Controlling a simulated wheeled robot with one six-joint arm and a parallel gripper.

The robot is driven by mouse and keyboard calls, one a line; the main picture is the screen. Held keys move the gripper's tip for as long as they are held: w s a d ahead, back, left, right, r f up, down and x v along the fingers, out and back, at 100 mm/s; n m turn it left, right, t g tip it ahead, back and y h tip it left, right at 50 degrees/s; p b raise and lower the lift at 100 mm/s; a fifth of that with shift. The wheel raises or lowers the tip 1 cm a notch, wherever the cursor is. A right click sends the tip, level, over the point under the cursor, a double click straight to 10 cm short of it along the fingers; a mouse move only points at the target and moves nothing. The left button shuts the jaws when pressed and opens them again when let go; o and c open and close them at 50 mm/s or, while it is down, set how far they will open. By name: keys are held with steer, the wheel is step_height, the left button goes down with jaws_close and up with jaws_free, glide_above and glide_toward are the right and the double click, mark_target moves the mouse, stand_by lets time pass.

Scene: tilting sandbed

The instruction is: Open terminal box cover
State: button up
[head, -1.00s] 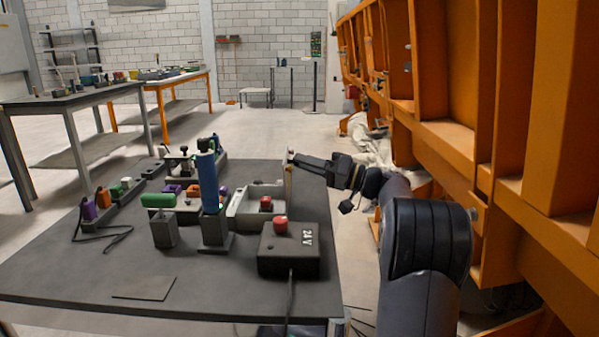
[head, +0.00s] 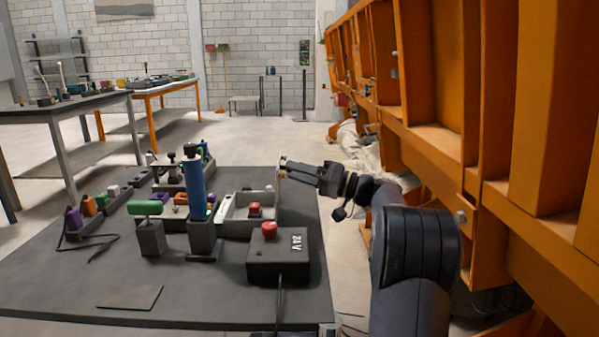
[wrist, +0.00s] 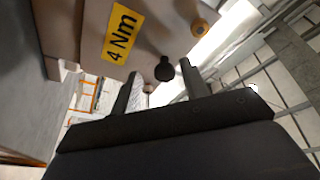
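A light grey open-topped box (head: 236,228), which looks like the terminal box, stands on the dark table, with a red part (head: 254,210) inside. A thin pale panel, apparently its cover, stands upright at the box's right side, edge-on in the head view. The wrist view shows a grey-beige panel (wrist: 165,25) with a yellow "4 Nm" label (wrist: 122,34), a black knob (wrist: 164,69) and a brass-coloured knob (wrist: 200,27). My gripper (head: 283,169) is at the panel's upper end. Its fingers (wrist: 160,80) are apart, with the black knob between their tips; I see no clear contact.
A dark box marked 24 V (head: 278,262) with a red button stands in front. A blue cylinder (head: 196,187) stands upright in a holder to the left. A green-topped post (head: 150,236) is farther left. Orange steel framework (head: 510,130) rises close to my arm's right.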

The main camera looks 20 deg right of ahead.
steer(key=shift+r, duration=0.15)
steer(key=p+v, duration=0.2)
steer(key=v, duration=0.8)
steer(key=shift+s+d, duration=0.25)
steer(key=shift+d, duration=0.05)
steer(key=b+x, duration=0.1)
steer(key=x, duration=1)
steer(key=shift+a, duration=0.15)
